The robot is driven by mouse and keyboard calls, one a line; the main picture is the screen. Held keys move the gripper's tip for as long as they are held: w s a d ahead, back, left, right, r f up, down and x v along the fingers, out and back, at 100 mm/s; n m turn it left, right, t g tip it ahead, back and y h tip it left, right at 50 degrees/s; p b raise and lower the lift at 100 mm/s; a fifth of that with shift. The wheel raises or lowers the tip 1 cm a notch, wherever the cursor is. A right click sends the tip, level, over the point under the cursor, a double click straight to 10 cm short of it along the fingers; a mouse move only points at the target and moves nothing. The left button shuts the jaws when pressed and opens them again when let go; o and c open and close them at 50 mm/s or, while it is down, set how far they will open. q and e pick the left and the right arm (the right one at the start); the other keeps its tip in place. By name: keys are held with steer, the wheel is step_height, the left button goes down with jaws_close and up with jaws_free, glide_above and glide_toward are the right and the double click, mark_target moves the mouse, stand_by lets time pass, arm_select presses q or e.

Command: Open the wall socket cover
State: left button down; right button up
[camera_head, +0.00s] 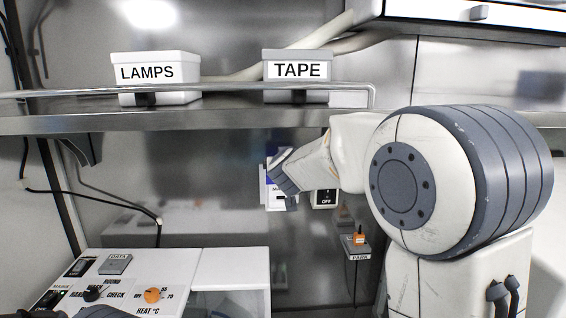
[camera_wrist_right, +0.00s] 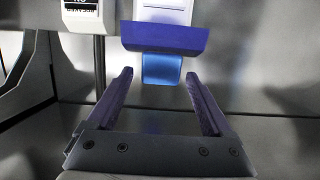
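The wall socket (camera_head: 278,200) is on the back metal wall below the shelf, a white plate partly hidden by my right gripper (camera_head: 283,176). In the right wrist view the gripper (camera_wrist_right: 158,76) is open and empty, with its two fingers apart. Just beyond the fingertips is a dark purple-blue cover (camera_wrist_right: 165,38) across a white plate (camera_wrist_right: 163,12). A brighter blue part (camera_wrist_right: 162,70) shows below it in that view. The cover is not between the fingers, and I cannot tell how far it is open.
An OFF switch (camera_head: 325,198) is right of the socket, and a PARK box (camera_head: 358,255) is lower. The shelf (camera_head: 200,118), with a rail and the LAMPS (camera_head: 155,92) and TAPE (camera_head: 297,92) bins, is above. A control panel (camera_head: 120,285) is lower left.

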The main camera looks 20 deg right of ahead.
steer(key=v, duration=1)
steer(key=shift+s, duration=0.25)
steer(key=shift+a+f, duration=0.1)
